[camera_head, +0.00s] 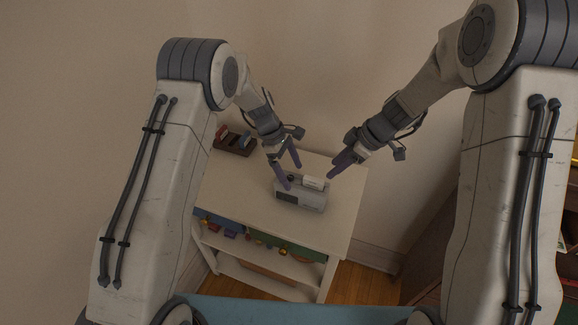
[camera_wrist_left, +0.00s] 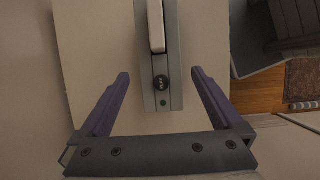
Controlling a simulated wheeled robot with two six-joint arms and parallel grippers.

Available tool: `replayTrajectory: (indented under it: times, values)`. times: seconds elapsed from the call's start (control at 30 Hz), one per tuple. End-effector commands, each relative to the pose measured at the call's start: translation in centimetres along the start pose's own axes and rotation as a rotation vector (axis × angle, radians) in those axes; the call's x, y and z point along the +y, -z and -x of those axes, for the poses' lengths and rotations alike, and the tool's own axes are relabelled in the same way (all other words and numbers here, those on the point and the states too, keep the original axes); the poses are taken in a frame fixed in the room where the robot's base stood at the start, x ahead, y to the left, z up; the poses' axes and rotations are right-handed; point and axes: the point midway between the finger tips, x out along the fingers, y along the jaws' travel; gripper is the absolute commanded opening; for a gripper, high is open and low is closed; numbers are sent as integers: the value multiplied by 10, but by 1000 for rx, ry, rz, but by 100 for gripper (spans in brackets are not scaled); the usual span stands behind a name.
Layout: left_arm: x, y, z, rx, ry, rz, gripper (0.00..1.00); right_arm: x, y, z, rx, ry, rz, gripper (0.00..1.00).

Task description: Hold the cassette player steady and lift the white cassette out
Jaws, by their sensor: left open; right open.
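The grey cassette player (camera_head: 301,198) sits on the white table. The white cassette (camera_head: 314,183) stands up out of its top, towards the right end. In the left wrist view the player (camera_wrist_left: 173,70) runs away from me, with the white cassette (camera_wrist_left: 155,26) in its slot and a dark round PLAY button (camera_wrist_left: 161,83) nearer. My left gripper (camera_head: 292,177) is open at the player's left end; in the wrist view its fingers (camera_wrist_left: 161,80) lie either side of that end, apart from it. My right gripper (camera_head: 332,172) is by the cassette's right side, open; its finger gap hardly shows.
A dark brown holder (camera_head: 235,142) with small coloured items stands at the table's back left. The white table (camera_head: 235,187) is otherwise clear. Shelves below hold coloured things (camera_head: 265,238). A wall stands behind.

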Motion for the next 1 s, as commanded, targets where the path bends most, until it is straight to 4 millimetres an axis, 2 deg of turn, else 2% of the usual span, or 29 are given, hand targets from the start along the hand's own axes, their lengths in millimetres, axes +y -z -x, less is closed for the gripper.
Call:
replayTrajectory:
  times: [0.2,0.4,0.6,0.87,0.9,0.97,1.0]
  values:
    - [-2,0,-42,-1,6,-1,100,0,0,0,0,0,0,50]
    - [-1,-1,-71,0,4,-4,100,0,0,0,0,0,0,50]
    - [-1,0,-84,0,3,-3,100,0,0,0,0,0,0,50]
    - [-1,0,-85,1,2,-4,100,0,0,0,0,0,0,50]
    - [-1,0,-85,1,2,-4,92,0,0,0,0,0,0,50]
    - [-1,0,-85,1,2,-4,69,0,0,0,0,0,0,50]
    - [-1,0,-84,1,2,-4,54,0,0,0,0,0,0,50]
